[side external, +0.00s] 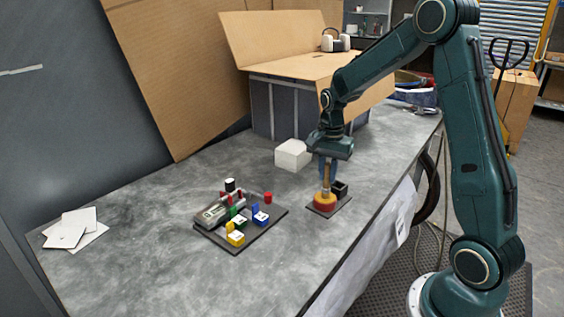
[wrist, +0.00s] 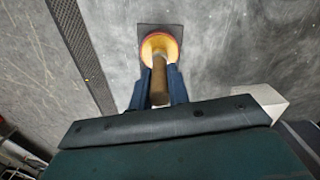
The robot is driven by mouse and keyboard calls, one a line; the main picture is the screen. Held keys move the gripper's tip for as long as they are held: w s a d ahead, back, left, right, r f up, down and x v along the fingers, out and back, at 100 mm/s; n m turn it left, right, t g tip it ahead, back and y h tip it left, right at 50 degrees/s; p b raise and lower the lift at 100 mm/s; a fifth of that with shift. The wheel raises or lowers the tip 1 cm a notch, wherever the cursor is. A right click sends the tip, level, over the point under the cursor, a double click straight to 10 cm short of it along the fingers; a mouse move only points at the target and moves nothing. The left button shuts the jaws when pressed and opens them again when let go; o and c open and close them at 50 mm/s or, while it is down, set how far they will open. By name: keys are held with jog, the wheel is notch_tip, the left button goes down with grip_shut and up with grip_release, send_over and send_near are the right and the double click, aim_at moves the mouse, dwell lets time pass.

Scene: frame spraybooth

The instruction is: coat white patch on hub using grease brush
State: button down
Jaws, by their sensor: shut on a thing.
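My gripper (side external: 327,172) points down over a small dark plate (side external: 342,205) near the table's front edge. It is shut on a wooden handle, which looks like the grease brush (side external: 326,177); the handle also shows between the blue fingers in the wrist view (wrist: 159,82). Below the handle is a round red-orange piece with a yellowish top (side external: 325,202), perhaps the hub; it also shows in the wrist view (wrist: 161,43). The brush's lower end is over this piece; I cannot tell whether they touch. I cannot make out bristles or a white patch.
A dark board (side external: 262,232) with several coloured blocks and cylinders lies left of the plate. A small black open box (side external: 340,188) stands at the plate's back right. A white block (side external: 293,154) is behind. White cards (side external: 72,230) lie far left. A cardboard box (side external: 300,65) stands behind.

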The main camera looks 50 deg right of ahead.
dwell(0.6)
jog(key=shift+r, duration=3.5)
jog(key=w+a+f+n, duration=0.2)
jog(key=a+f+n, duration=0.1)
jog(key=a+n, duration=0.5)
jog(key=w+a+f+n, duration=0.2)
jog(key=a+f+n, duration=0.1)
jog(key=a+n, duration=0.5)
jog(key=shift+w+a+f, duration=0.2)
jog(key=shift+a, duration=0.4)
jog(key=shift+r, duration=0.1)
